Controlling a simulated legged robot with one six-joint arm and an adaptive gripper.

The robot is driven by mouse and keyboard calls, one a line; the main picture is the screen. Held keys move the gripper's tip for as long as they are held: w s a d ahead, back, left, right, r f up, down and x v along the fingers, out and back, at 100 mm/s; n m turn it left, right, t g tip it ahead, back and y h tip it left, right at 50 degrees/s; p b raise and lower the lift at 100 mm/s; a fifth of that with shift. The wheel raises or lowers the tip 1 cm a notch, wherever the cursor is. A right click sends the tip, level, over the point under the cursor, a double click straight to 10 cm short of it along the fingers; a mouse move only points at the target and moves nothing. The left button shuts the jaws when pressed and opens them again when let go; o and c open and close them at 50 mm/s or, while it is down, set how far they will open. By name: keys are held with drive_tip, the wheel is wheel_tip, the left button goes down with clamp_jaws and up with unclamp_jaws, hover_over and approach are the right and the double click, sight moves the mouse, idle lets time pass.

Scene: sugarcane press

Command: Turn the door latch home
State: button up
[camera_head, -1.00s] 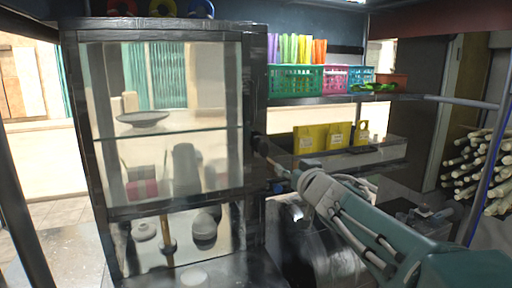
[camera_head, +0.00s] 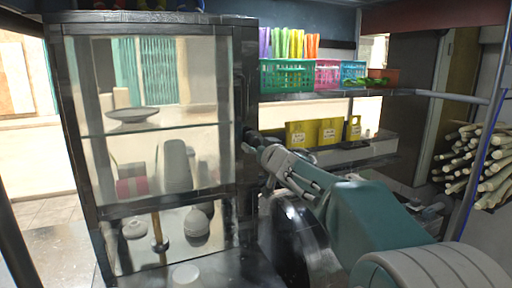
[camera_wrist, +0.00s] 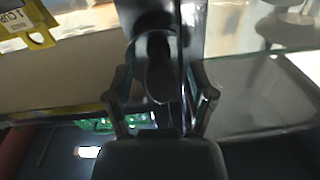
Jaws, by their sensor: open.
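The glass-doored cabinet (camera_head: 172,212) with a black frame stands at the left in the head view. Its dark latch (camera_wrist: 157,70) shows in the wrist view as a rounded, elongated knob on the black door frame. My gripper (camera_wrist: 162,98) is open, with one finger on either side of the latch's near end. I cannot tell whether the fingers touch it. In the head view my gripper (camera_head: 257,146) reaches the cabinet's right edge and largely hides the latch. The door looks closed.
Yellow cards (camera_head: 318,132) stand on a ledge right of the cabinet. Above them a shelf holds a green basket (camera_head: 287,74) and a pink basket (camera_head: 327,73). Sugarcane stalks (camera_head: 478,160) are stacked at the far right. A dark round machine part sits below my arm.

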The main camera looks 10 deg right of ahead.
clamp_jaws()
drive_tip(key=shift+n, duration=0.3)
drive_tip(key=n, duration=0.3)
drive_tip(key=shift+n, duration=0.3)
drive_tip(key=n, duration=0.4)
drive_tip(key=shift+n, duration=0.3)
drive_tip(key=n, duration=0.5)
drive_tip(key=shift+h, duration=0.4)
drive_tip(key=shift+f+n, duration=0.1)
drive_tip(key=shift+n, duration=1.7)
drive_tip(key=shift+f, duration=0.1)
